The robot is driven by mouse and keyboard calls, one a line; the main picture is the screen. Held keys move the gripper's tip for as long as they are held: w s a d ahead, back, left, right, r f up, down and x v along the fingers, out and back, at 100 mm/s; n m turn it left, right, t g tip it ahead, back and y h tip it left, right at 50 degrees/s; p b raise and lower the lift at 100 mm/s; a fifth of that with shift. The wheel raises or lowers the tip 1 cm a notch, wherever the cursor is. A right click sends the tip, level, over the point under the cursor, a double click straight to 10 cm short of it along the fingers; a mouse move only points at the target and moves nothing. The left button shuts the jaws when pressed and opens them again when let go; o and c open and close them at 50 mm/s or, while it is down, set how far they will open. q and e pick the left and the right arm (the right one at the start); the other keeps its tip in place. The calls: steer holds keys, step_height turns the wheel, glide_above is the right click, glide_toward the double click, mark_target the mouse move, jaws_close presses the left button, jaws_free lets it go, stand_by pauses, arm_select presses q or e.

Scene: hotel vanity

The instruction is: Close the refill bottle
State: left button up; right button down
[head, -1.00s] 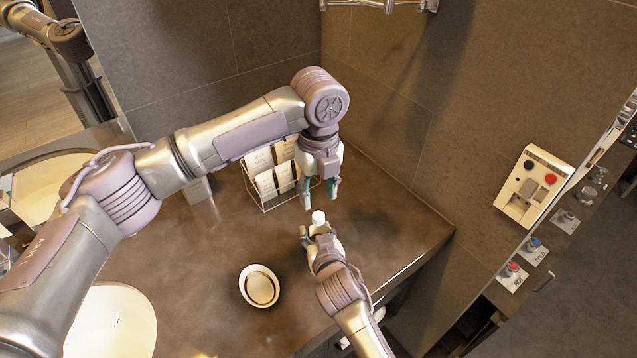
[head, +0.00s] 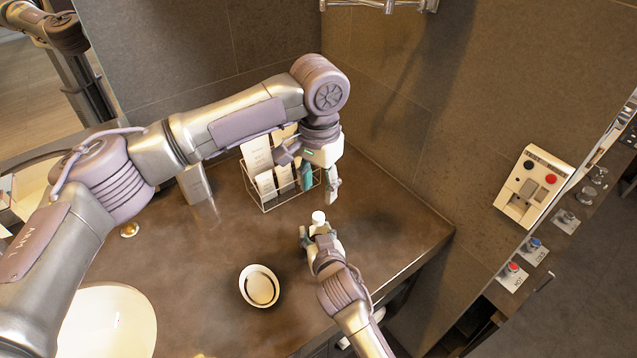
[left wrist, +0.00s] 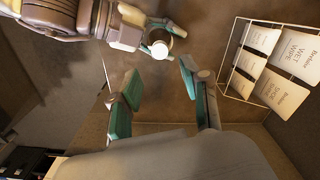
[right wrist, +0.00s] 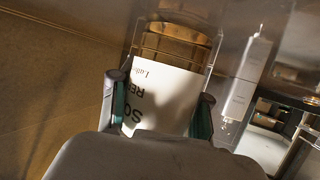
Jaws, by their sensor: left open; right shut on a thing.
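The refill bottle (right wrist: 165,95) stands in my right gripper (right wrist: 162,95), which is shut on its sides. It has a white label with dark print and an amber band, seen close up in the right wrist view. Its round white top (head: 318,217) shows in the head view and from above in the left wrist view (left wrist: 160,49). I cannot tell whether that top is a cap or the bare neck. My left gripper (head: 319,188) is open above and behind the bottle. Its two fingers are apart with nothing between them in the left wrist view (left wrist: 160,78).
A wire rack (head: 268,205) with printed packets stands just left of and behind the bottle. An oval white dish (head: 246,294) lies at the front left, with a basin (head: 115,330) farther left. The wall (head: 400,110) is close behind. Counter right of the bottle is clear.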

mark_target(319, 216)
arm_select(q)
steer(key=shift+n, duration=0.5)
steer(key=shift+f, duration=4)
steer(key=shift+c, duration=0.3)
jaws_close()
steer(key=m, duration=0.5)
steer(key=shift+o, duration=1.2)
jaws_free()
steer(key=shift+r, duration=0.1)
